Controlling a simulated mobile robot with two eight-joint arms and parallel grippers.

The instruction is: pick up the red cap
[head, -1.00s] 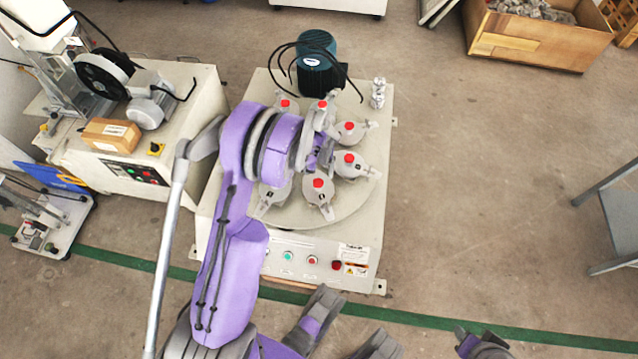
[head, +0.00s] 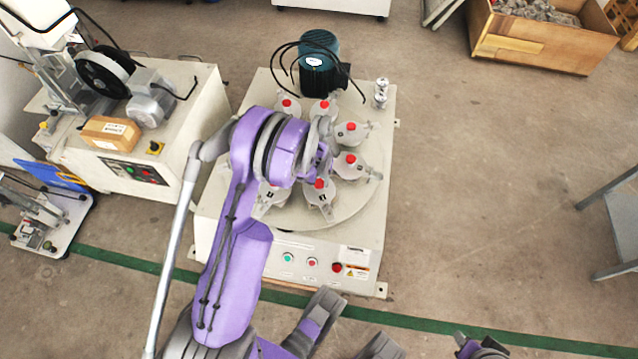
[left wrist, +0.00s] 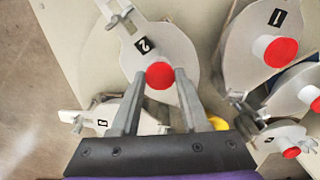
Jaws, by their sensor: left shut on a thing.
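A red cap (left wrist: 160,76) tops the pale jar marked 2 (left wrist: 165,42) in the left wrist view. My left gripper (left wrist: 158,84) has its two grey fingers on either side of this cap and is shut on it. The cap is still at the jar, with no clear gap. In the head view my left arm reaches over the turntable (head: 358,205), and its wrist hides the fingers and the held cap. Other jars with red caps stand around the turntable, such as this red cap (head: 319,184).
A dark green motor (head: 319,52) with black cables stands behind the turntable, beside a small metal stack (head: 381,93). A bench machine (head: 175,165) stands at the left. A wooden crate (head: 535,45) is at the back right.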

